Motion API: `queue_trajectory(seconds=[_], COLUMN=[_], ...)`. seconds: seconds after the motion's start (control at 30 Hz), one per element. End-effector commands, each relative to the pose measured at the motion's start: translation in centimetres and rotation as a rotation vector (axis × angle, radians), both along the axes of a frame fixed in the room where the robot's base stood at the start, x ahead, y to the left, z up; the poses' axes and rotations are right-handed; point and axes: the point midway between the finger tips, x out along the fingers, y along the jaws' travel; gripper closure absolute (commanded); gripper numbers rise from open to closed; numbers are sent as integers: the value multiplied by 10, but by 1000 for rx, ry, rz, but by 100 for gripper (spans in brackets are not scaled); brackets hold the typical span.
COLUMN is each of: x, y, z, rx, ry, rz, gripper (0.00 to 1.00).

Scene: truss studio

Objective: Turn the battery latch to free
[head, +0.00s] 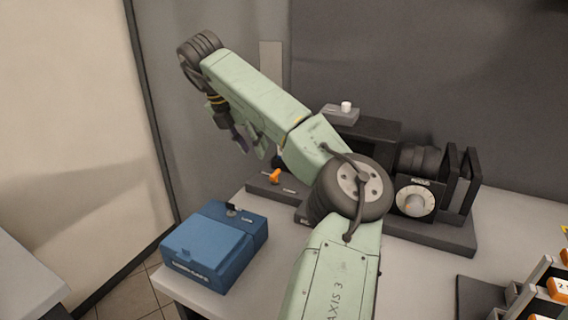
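A small orange lever (274,176) sits on a low dark base at the left end of the camera-like rig, with a small pale label beside it. A small black knob (232,208) stands on the blue box. I cannot tell from this view which of these is the battery latch, or how it is turned. My gripper (244,147) hangs pointing down, up and left of the orange lever and above the blue box's far side. It appears apart from both. Its fingers are small and dark here, and nothing is clearly seen between them.
The blue box (209,250) stands on the grey table (225,300) near its left edge. A black camera rig (430,228) with a white dial (415,202) stands behind my arm, which hides part of it. A stepped rack with orange tags (540,290) is at right.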

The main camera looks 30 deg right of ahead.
Motion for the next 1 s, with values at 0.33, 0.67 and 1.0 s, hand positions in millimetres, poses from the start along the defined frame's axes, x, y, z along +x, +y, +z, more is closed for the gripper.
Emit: queue_trajectory(seconds=[0.33,0.67,1.0], x=[-6,-5,-3], y=[-19,-45,-56], z=[-13,-67,-94], rx=[-15,-16,-18], ry=[9,9,6], rz=[-37,-37,-35], gripper=[69,69,69])
